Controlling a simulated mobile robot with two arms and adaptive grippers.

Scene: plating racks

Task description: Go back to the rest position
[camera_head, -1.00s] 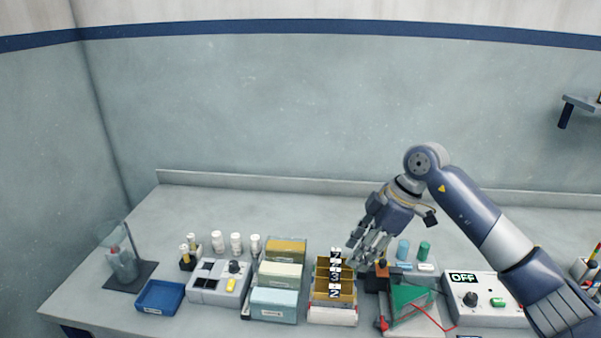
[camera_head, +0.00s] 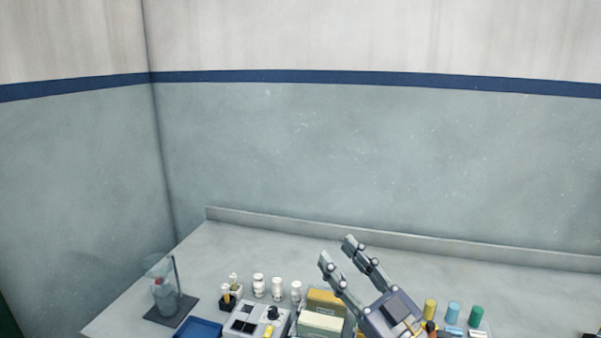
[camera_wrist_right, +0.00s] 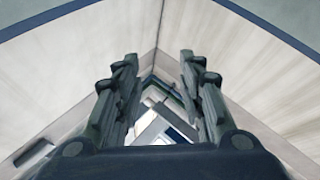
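My right gripper (camera_head: 340,254) is in the lower middle of the head view, fingers pointing up and to the left, above the bench. Its two fingers are apart with nothing between them. In the right wrist view the gripper (camera_wrist_right: 158,85) also shows open and empty, facing pale walls and a corner. It hides part of the bench behind it. My left gripper is not in view.
On the bench (camera_head: 240,245) stand a glass vessel (camera_head: 164,296), a blue tray (camera_head: 200,329), a grey control box (camera_head: 255,322), several white bottles (camera_head: 277,287), stacked boxes (camera_head: 326,301) and coloured cylinders (camera_head: 453,312). The bench's back strip is clear.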

